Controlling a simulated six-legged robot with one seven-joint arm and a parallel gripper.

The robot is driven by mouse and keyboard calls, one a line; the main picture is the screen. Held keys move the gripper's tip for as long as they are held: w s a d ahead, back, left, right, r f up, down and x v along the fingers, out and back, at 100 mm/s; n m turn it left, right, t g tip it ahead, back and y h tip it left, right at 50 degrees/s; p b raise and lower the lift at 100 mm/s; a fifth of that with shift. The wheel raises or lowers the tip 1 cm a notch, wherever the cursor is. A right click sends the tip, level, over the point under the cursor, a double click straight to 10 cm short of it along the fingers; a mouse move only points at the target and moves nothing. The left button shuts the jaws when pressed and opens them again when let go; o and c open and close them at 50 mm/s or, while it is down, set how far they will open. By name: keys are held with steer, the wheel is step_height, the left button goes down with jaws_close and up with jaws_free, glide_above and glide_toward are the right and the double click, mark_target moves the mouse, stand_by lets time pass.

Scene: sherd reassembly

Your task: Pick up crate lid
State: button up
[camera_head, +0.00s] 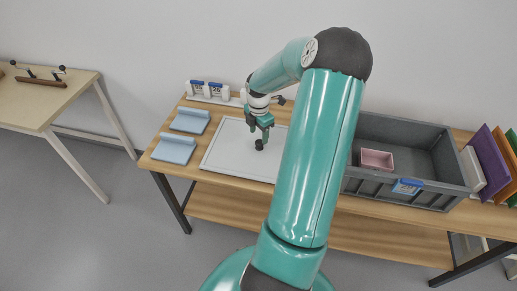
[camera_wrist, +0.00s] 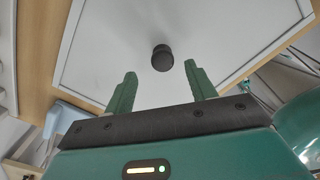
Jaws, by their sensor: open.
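The crate lid (camera_head: 228,151) is a flat pale grey panel with a raised edge, lying on the wooden table. A dark round knob (camera_wrist: 162,58) stands up near its middle; in the head view the knob (camera_head: 260,145) shows just under my gripper (camera_head: 264,129). In the wrist view my gripper (camera_wrist: 158,78) is open, with its two green fingers apart and pointing toward the knob. The knob lies ahead of and between the fingertips, and nothing is held. My arm hides the lid's right part in the head view.
The grey crate (camera_head: 455,189) stands at the right with a small pink box (camera_head: 376,160) in it. Two light blue holders (camera_head: 174,149) lie left of the lid. White numbered blocks (camera_head: 206,90) stand behind it. Coloured panels (camera_head: 487,163) lean at the far right.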

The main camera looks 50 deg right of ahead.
mark_target(259, 142)
step_height(259, 142, down, 5)
steer(key=shift+s+a, duration=0.15)
jaws_close()
steer(key=shift+r, duration=0.15)
